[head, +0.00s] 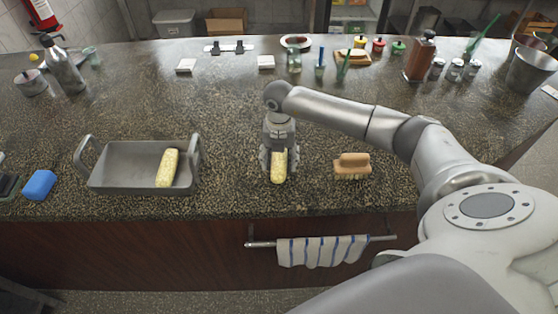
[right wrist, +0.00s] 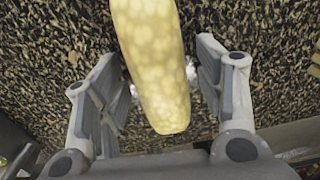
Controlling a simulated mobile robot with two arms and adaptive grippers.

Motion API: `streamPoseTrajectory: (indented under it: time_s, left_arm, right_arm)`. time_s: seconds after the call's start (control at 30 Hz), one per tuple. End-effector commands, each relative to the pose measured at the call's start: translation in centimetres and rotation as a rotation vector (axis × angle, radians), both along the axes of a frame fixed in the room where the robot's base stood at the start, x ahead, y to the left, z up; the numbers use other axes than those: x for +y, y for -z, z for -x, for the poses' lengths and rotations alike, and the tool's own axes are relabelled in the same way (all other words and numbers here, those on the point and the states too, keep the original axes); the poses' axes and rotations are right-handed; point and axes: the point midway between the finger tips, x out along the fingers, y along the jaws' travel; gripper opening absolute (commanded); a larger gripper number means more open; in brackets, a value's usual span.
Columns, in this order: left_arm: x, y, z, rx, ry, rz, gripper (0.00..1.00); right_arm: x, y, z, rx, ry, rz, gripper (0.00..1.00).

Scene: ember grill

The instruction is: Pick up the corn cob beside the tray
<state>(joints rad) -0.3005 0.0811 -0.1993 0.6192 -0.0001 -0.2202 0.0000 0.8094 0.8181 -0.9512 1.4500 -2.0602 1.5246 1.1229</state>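A yellow corn cob (head: 279,168) lies on the speckled counter to the right of the grey metal tray (head: 120,182). A second corn cob (head: 167,167) lies inside the tray. My right gripper (head: 278,165) is over the cob beside the tray, pointing down. In the right wrist view the cob (right wrist: 155,60) lies between the two open fingers of the gripper (right wrist: 160,90), with a gap visible on the right; contact on the left cannot be told. My left gripper is in neither view.
A blue sponge (head: 39,184) lies left of the tray. A striped towel (head: 322,252) hangs on the front rail. Bottles and jars stand at the back.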

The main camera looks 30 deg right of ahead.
Motion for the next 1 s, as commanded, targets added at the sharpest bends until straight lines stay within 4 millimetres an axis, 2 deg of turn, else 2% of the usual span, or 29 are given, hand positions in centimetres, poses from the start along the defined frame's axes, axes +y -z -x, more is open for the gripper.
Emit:
streamPoseTrajectory:
  time_s: [0.03,0.37,0.73,0.93,1.0]
  left_arm:
    - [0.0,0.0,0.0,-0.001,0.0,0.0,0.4]
    - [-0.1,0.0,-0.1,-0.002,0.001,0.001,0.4]
    - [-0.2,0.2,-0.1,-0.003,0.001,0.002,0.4]
    - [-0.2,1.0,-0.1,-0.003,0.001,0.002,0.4]
    - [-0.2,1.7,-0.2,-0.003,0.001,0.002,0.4]
  right_arm:
    - [0.0,0.0,0.0,0.0,0.0,0.0,0.52]
    - [0.0,-0.1,0.0,0.0,0.0,0.0,0.1]
    - [0.0,-0.7,-0.2,-0.004,0.0,-0.001,0.1]
    - [0.0,-3.2,-0.2,-0.006,-0.001,0.0,0.1]
    - [1.1,-4.2,0.2,-0.007,-0.005,-0.002,0.1]
